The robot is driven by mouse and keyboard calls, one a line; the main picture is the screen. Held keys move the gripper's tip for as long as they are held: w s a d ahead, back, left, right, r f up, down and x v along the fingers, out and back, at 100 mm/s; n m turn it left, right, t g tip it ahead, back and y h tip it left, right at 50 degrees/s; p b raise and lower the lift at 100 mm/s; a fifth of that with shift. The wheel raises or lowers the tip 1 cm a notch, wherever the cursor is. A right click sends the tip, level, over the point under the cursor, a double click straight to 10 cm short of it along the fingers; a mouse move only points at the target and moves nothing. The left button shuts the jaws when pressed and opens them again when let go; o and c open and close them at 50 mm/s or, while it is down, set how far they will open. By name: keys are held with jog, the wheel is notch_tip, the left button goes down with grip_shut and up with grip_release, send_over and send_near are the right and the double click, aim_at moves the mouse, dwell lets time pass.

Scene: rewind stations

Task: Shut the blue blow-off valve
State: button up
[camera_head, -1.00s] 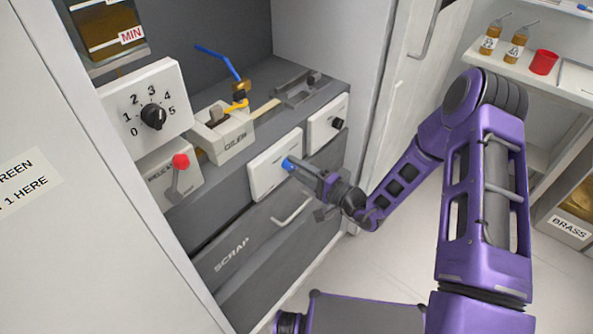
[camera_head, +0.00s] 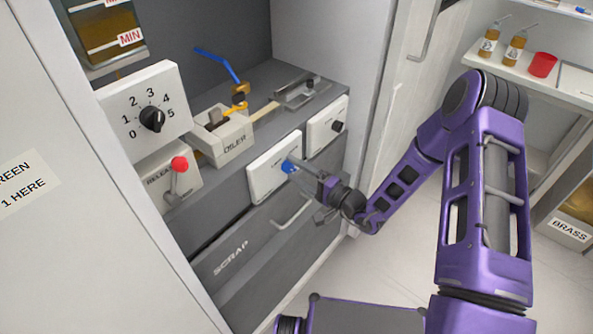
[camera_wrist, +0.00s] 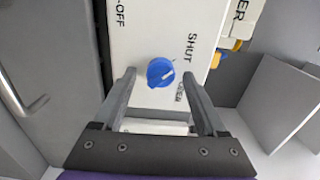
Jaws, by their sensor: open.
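The blue blow-off valve knob (camera_wrist: 160,72) sits on a white panel lettered SHUT and OPEN. Its pale mark points to the right in the wrist view, between the two words; I cannot tell the exact setting. In the head view the knob (camera_head: 288,166) shows on the white panel (camera_head: 264,178) above the scrap drawer. My gripper (camera_wrist: 159,76) is open, with one finger on each side of the knob and a gap to both.
Left of the panel are a release lever with a red ball (camera_head: 179,164) and a numbered dial (camera_head: 151,118). The oiler (camera_head: 226,137) sits on the ledge above. A panel with a black knob (camera_head: 337,126) is close on the right. The scrap drawer handle (camera_head: 293,212) is below.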

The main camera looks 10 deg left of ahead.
jog(key=v, duration=1.7)
jog(key=shift+s+d, duration=0.2)
